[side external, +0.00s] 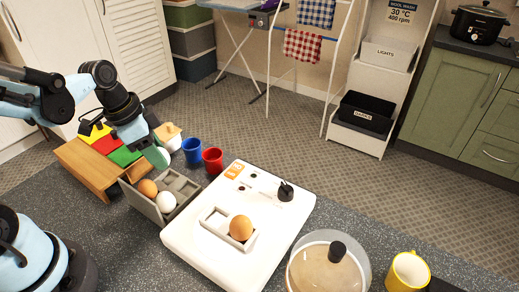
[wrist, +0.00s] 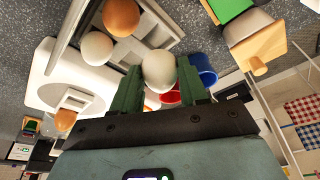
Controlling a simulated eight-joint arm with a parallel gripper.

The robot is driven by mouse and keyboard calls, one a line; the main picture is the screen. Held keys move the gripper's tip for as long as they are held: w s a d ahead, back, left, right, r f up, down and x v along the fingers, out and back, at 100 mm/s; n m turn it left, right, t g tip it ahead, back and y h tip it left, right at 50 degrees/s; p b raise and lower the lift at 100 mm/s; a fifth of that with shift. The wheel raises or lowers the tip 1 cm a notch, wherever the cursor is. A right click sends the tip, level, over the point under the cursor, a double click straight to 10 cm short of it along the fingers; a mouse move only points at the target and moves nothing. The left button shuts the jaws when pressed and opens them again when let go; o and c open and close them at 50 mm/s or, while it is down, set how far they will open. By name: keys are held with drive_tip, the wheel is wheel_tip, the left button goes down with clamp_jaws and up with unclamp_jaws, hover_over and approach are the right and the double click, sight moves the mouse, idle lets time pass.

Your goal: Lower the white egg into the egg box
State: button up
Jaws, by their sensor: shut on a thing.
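My gripper (wrist: 160,85) is shut on a white egg (wrist: 159,71), held between its two green fingers. In the side external view my gripper (side external: 148,152) is above the back end of the grey egg box (side external: 182,187), with the held egg (side external: 158,157) partly hidden by a finger. The egg box holds a brown egg (side external: 147,188) and another white egg (side external: 166,203); compartments on its right side look empty. In the wrist view the box (wrist: 162,38) lies beyond the fingertips, with its brown egg (wrist: 121,17) and white egg (wrist: 97,48) at upper left.
A blue cup (side external: 192,150) and a red cup (side external: 213,160) stand close right of the gripper. A wooden stand with coloured blocks (side external: 90,168) is at left. A white board (side external: 195,243) carrying a brown egg (side external: 241,228) lies in front, near a glass lid (side external: 325,270) and yellow mug (side external: 408,272).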

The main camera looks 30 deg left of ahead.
drive_tip(key=shift+f, duration=0.15)
idle(0.5)
drive_tip(key=o, duration=0.8)
drive_tip(key=v, duration=1.2)
drive_tip(key=d+f+n+t, duration=0.1)
drive_tip(key=w+f+n+t+y, duration=0.1)
drive_tip(key=n, duration=0.1)
drive_tip(key=d+f+n+t, duration=0.1)
drive_tip(key=f+n, duration=0.1)
drive_tip(key=shift+w+d+y, duration=0.2)
drive_tip(key=shift+d+y, duration=0.1)
drive_tip(key=shift+d, duration=0.05)
drive_tip(key=shift+w+d+f+n+t, duration=0.15)
drive_tip(key=shift+d+f+n+t, duration=0.1)
drive_tip(key=shift+n+t, duration=0.2)
drive_tip(key=shift+w+d+f+n+t, duration=0.15)
drive_tip(key=shift+d+n+t, duration=0.1)
drive_tip(key=shift+n+t, duration=0.15)
